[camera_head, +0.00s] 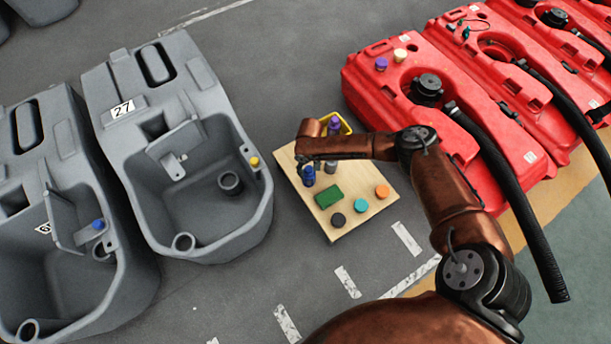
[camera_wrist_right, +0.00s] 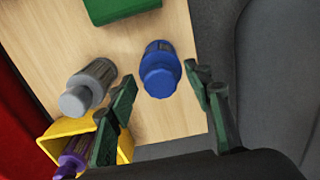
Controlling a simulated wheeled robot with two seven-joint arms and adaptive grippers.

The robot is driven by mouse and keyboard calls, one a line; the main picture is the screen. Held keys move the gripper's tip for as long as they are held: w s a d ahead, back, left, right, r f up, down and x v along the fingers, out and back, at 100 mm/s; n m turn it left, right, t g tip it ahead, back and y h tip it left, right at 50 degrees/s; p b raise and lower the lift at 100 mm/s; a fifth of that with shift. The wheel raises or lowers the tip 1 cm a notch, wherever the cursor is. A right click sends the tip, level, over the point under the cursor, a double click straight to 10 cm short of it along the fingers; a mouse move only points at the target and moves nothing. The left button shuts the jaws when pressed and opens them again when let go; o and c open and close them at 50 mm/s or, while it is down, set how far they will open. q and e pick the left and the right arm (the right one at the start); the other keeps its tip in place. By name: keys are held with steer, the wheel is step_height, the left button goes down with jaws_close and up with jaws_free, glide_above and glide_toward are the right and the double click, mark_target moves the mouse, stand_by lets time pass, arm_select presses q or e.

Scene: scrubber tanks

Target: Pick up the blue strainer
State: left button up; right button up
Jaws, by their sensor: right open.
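The blue strainer (camera_head: 308,178) stands on the light wooden board, below my right gripper (camera_head: 306,163). It also shows in the right wrist view (camera_wrist_right: 160,72), with its round blue cap toward the camera. My right gripper (camera_wrist_right: 163,82) is open, with one dark green finger on each side of the strainer's line of sight. I cannot tell how far the fingertips are above it, and they do not grip it. The arm partly covers the strainer's top in the head view. My left gripper is not in view.
A yellow bin (camera_wrist_right: 72,133) holds a purple strainer (camera_wrist_right: 78,155). The board (camera_head: 342,232) also carries a green block (camera_head: 328,196) and round caps. Grey tanks (camera_head: 205,235) stand left, red tanks (camera_head: 480,150) right.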

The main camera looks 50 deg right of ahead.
steer(key=shift+f, duration=0.15)
steer(key=shift+c, duration=0.7)
jaws_close()
